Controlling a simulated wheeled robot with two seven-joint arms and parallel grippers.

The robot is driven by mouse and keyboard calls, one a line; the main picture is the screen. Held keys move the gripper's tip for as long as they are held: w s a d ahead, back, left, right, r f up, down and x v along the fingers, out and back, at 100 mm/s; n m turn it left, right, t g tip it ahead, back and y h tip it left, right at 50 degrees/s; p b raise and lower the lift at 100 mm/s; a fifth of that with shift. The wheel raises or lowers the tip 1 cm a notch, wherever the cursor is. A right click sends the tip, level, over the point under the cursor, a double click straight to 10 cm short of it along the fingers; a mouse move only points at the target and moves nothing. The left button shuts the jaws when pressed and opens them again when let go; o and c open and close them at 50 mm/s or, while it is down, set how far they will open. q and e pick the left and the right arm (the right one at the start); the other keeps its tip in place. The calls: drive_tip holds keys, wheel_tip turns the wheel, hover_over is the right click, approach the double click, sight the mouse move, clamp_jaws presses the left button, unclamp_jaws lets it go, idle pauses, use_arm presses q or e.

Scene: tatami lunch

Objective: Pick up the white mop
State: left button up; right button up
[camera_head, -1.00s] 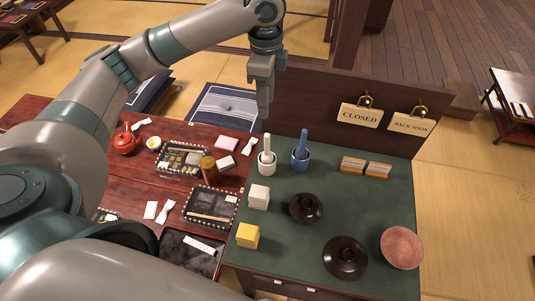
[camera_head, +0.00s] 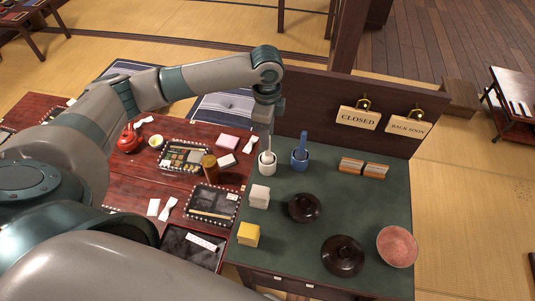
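The white mop (camera_head: 268,146) stands upright in a small white round holder (camera_head: 267,168) near the back left of the green tabletop. Its thin handle shows just below my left gripper (camera_head: 265,132), and the gripper hides its top. My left gripper points down over the handle. I cannot tell whether its fingers are open, or whether they touch the handle. My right gripper is not in view.
A blue mop (camera_head: 302,146) in a blue holder stands close to the right. The dark partition with hanging signs (camera_head: 358,118) rises behind.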

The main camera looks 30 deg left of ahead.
sight(268, 153)
use_arm(q)
drive_tip(key=shift+f, duration=0.1)
drive_tip(key=shift+s+d+f+p, duration=0.1)
drive_tip(key=shift+s+f+p, duration=0.05)
drive_tip(key=shift+f+p, duration=0.3)
wheel_tip(268, 153, down, 3)
drive_tip(key=shift+f+p, duration=0.1)
drive_tip(key=shift+p, duration=0.6)
drive_tip(key=shift+f, duration=0.5)
clamp_jaws()
